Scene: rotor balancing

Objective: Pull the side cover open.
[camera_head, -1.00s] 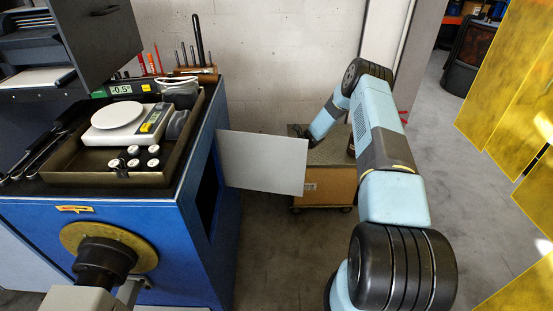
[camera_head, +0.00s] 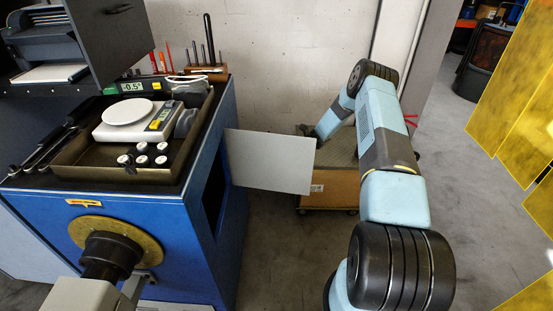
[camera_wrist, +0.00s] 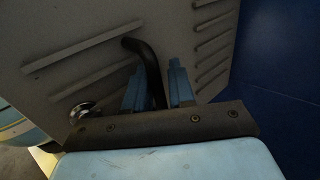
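The side cover (camera_head: 268,162) is a light grey panel standing swung out from the right side of the blue cabinet (camera_head: 150,240), beside a dark opening (camera_head: 214,190). In the wrist view the cover's louvered face (camera_wrist: 75,45) fills the upper left, with a bent black handle (camera_wrist: 150,68) and a round metal knob (camera_wrist: 83,110). My gripper (camera_wrist: 158,92) has its two blue fingers on either side of the handle and looks shut on it. In the head view the cover hides my gripper; my arm reaches behind it from the right.
A low cart with a cardboard box (camera_head: 330,190) stands behind the cover, close to my arm. A tray (camera_head: 85,158) with a scale (camera_head: 140,120) sits on the cabinet. Yellow translucent panels (camera_head: 515,95) stand at the right.

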